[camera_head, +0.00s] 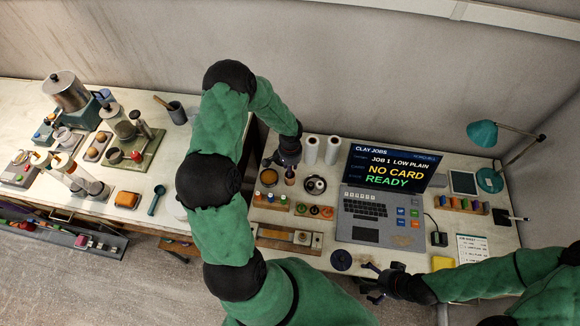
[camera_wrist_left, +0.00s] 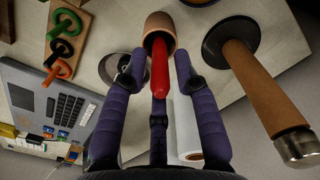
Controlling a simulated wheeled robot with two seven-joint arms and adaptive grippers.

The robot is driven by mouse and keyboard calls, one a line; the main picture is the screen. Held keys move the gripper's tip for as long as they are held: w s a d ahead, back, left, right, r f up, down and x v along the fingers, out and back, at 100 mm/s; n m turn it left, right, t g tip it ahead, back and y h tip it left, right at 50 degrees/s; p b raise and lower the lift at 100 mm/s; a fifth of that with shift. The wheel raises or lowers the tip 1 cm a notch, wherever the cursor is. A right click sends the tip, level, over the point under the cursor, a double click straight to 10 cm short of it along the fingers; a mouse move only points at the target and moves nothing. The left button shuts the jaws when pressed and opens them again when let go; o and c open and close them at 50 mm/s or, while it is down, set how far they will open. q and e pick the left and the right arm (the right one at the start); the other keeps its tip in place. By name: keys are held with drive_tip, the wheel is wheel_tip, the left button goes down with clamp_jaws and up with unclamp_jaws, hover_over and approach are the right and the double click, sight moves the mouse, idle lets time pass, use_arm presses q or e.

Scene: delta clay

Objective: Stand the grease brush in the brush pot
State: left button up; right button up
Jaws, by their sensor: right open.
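The grease brush (camera_wrist_left: 160,68) shows as a red handle in the left wrist view. It stands in the tan brush pot (camera_wrist_left: 158,24), its lower end hidden inside. My left gripper (camera_wrist_left: 158,75) is open, with purple fingers on both sides of the handle and visible gaps between. In the head view this gripper (camera_head: 289,160) points down over the pot (camera_head: 290,180); the brush itself is too small to make out there. My right gripper (camera_head: 372,278) is open and empty near the front edge of the bench, beside a dark disc (camera_head: 341,260).
Two white rolls (camera_head: 312,150) stand behind the pot. A brown cylinder on a black base (camera_wrist_left: 258,80) stands close by. A round dish (camera_head: 315,185) and a rack of coloured rings (camera_wrist_left: 64,38) are near. A laptop (camera_head: 375,215) fills the middle.

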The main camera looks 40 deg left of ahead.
use_arm(q)
drive_tip(key=shift+r, duration=0.1)
wheel_tip(320, 180, up, 12)
drive_tip(key=p, duration=0.1)
drive_tip(key=s+d+f+h, duration=0.2)
drive_tip(key=d+f, duration=0.2)
drive_tip(key=d, duration=0.4)
drive_tip(key=s+d+f+h, duration=0.15)
drive_tip(key=d+f, duration=0.25)
drive_tip(key=d, duration=0.4)
drive_tip(key=s+d+f+n, duration=0.2)
drive_tip(key=s+d+f, duration=0.3)
drive_tip(key=s+d, duration=0.6)
drive_tip(key=shift+s+f, duration=0.25)
drive_tip(key=shift+h, duration=0.25)
